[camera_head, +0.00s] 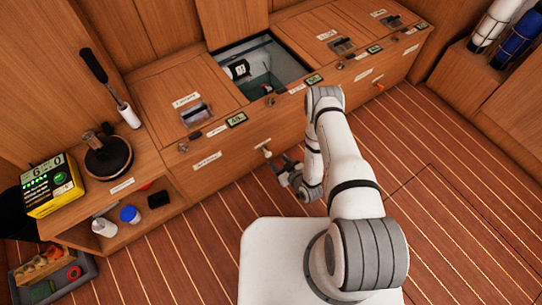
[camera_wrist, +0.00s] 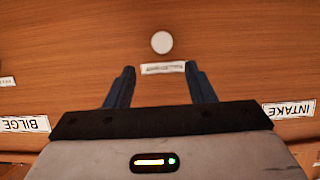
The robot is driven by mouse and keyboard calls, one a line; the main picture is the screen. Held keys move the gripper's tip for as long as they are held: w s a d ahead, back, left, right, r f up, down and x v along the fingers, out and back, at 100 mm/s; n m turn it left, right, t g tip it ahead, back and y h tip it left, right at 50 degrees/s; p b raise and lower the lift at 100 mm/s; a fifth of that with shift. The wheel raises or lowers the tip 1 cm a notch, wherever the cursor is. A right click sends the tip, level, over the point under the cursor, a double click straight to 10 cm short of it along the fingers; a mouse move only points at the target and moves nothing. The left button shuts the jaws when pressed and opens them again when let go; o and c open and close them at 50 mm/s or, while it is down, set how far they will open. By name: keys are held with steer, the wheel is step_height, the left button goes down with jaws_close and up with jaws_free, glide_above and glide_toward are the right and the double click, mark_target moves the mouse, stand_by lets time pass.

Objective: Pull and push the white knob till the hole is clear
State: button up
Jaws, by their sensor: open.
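The white knob (camera_wrist: 161,42) is a round white disc on the brown wooden front, centred in the wrist view beyond my fingertips. In the head view the small white knob (camera_head: 266,151) stands on the cabinet front, just left of my gripper (camera_head: 285,172). In the wrist view my gripper (camera_wrist: 159,70) is open and empty, its two dark fingers apart on either side of the knob's line and not touching it. An open compartment (camera_head: 283,53) in the counter top holds a white fitting (camera_head: 238,70) and dark green at the bottom. I cannot make out a hole there.
Labels INTAKE (camera_wrist: 289,110) and BILGE (camera_wrist: 25,124) appear upside down on the front. An orange knob (camera_head: 379,87) sits farther right. The striped floor at right is clear.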

mark_target(269, 155)
steer(key=x, duration=0.2)
steer(key=b+x, duration=0.1)
steer(key=x, duration=0.2)
steer(key=b+x, duration=0.1)
steer(key=x, duration=0.1)
steer(key=shift+a+f, duration=0.3)
steer(key=shift+f, duration=0.15)
steer(key=shift+c, duration=0.2)
jaws_close()
